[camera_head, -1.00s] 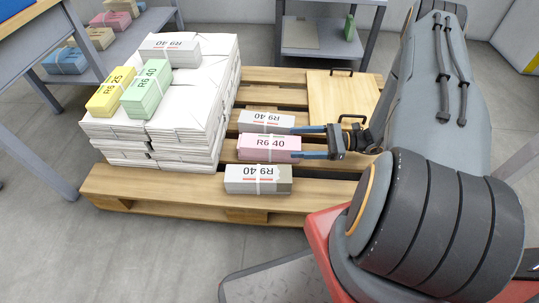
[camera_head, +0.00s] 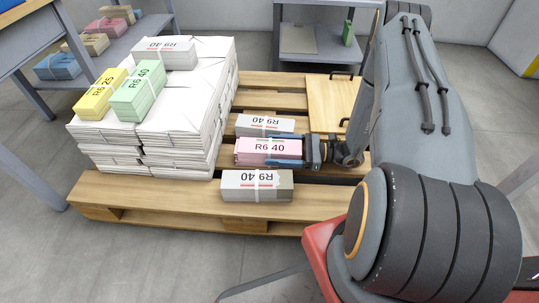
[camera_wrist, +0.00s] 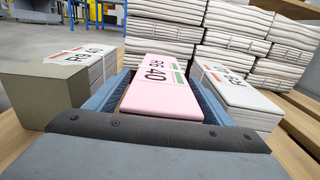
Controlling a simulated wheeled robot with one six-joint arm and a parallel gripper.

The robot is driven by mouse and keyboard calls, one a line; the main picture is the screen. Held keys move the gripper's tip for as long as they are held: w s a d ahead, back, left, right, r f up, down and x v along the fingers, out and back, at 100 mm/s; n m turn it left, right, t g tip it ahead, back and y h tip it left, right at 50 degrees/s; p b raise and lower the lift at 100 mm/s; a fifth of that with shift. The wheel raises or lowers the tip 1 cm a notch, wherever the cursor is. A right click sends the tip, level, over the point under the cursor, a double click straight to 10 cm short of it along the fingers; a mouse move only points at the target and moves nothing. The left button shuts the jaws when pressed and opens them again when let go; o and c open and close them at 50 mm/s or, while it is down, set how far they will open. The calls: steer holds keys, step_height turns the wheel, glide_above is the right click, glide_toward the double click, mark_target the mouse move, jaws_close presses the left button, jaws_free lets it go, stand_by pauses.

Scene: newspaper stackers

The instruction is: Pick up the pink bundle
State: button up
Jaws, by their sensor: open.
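The pink bundle (camera_head: 262,152), marked R6 40, lies on the wooden pallet between two white bundles. My gripper (camera_head: 287,150) is open, with its blue fingers reaching left along the two sides of the pink bundle. In the wrist view the pink bundle (camera_wrist: 160,85) lies between the two fingers, its near end close to the gripper's palm. I cannot tell whether either finger touches it. The fingers hide part of its sides.
One white bundle (camera_head: 265,123) lies behind the pink one and another (camera_head: 257,187) in front, both close to the fingers. Tall white paper stacks (camera_head: 205,110) stand at the pallet's left, topped by yellow (camera_head: 101,97), green (camera_head: 138,95) and white bundles. A wooden board (camera_head: 325,105) lies at the back right.

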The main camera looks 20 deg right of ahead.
jaws_close()
stand_by(0.4)
steer(key=shift+r, duration=0.1)
